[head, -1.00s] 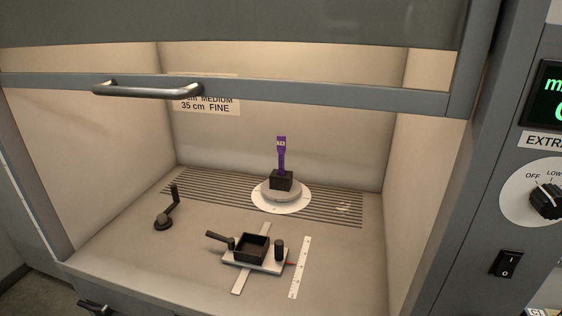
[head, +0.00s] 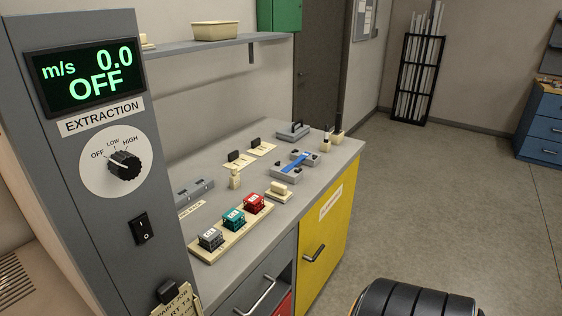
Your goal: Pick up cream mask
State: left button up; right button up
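No thing is clearly marked as the cream mask. On the grey bench (head: 309,179), two flat cream plates with upright dark grips lie near the wall, a left one (head: 231,166) and a right one (head: 268,150). I cannot tell whether either is the mask. A small upright cream piece (head: 235,180) stands in front of them, and a low cream block (head: 279,194) lies nearer the front edge. Neither of my grippers shows in the head view.
A cream rack (head: 210,246) at the bench front holds grey, teal and red blocks. A blue bar (head: 298,162) lies on a grey fixture. The grey control panel (head: 107,218) with its OFF display stands left of the bench. Open floor (head: 440,190) lies to the right.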

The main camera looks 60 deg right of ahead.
aim_at(234, 180)
jog(key=z, duration=1.45)
jog(key=i+l, duration=0.2)
jog(key=l+u, duration=0.05)
jog(key=l, duration=0.05)
